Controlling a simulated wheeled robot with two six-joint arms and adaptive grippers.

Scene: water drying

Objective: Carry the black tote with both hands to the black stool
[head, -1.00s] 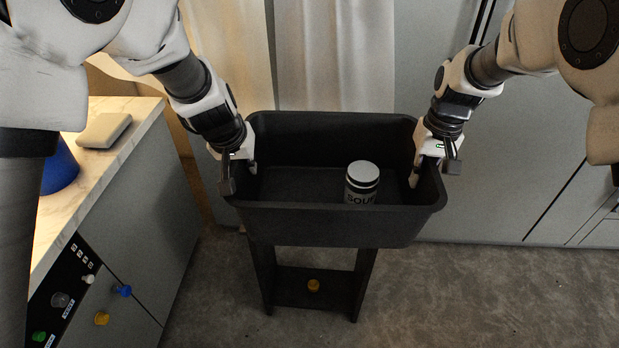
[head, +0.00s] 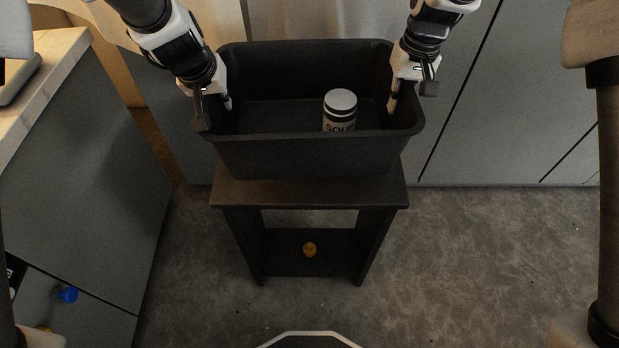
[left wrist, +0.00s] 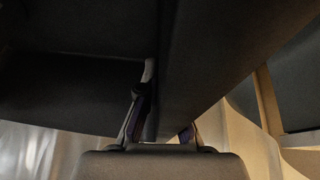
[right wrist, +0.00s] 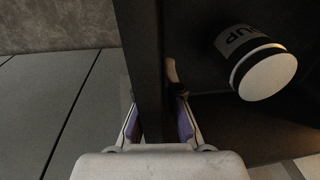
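The black tote (head: 300,158) is upright at the black stool (head: 310,193), its base overlapping the back of the stool's top. I cannot tell whether it touches the stool. A white and black soup can (head: 340,110) stands inside the tote. My left gripper (head: 214,110) is shut on the tote's left wall, with one finger inside and one outside. My right gripper (head: 410,98) grips the right wall the same way. Both wrist views show the wall between the fingers, and the can also shows in the right wrist view (right wrist: 262,65).
A marble-topped counter (head: 45,85) with grey sides stands at the left. Grey cabinet fronts (head: 510,100) are behind. The floor (head: 480,250) right of the stool is clear.

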